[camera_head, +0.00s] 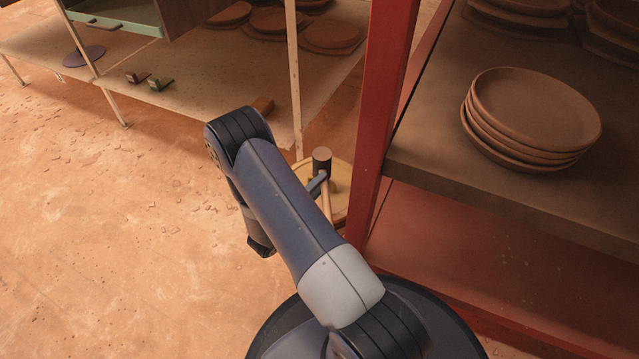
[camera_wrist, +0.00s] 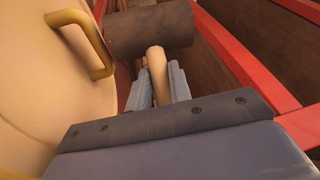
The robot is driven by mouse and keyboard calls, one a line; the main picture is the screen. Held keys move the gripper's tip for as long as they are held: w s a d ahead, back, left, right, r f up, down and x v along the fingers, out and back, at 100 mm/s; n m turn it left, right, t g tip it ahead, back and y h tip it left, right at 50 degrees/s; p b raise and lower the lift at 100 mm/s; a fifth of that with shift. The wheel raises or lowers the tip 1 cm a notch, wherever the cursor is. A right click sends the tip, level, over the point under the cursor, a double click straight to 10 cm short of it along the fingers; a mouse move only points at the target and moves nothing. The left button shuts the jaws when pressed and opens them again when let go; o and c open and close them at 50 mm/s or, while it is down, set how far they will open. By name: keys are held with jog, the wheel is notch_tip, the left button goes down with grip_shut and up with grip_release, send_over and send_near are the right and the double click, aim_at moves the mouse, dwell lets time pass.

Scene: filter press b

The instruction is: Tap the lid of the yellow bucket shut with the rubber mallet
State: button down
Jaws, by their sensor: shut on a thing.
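My gripper (camera_wrist: 160,84) is shut on the light wooden handle (camera_wrist: 157,66) of the rubber mallet. The mallet's dark cylindrical head (camera_wrist: 150,28) sits just beyond the fingers. In the head view the mallet's head (camera_head: 321,158) stands above the yellow bucket's lid (camera_head: 345,178), partly covering it. The bucket is mostly hidden by my arm and the red post. In the wrist view a pale yellow surface of the bucket (camera_wrist: 40,75) with a yellow handle (camera_wrist: 103,58) fills the left side. I cannot tell whether the mallet touches the lid or how the lid is seated.
A red-framed rack (camera_head: 385,90) stands close on the right, with stacked clay plates (camera_head: 530,115) on its shelf. A low table (camera_head: 215,75) with plates and small blocks lies behind. The floor (camera_head: 110,240) on the left is clear.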

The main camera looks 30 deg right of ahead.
jog(key=shift+f, duration=0.45)
dwell(0.6)
jog(key=shift+r, duration=0.75)
jog(key=shift+r+p, duration=2.25)
jog(key=shift+r, duration=1.75)
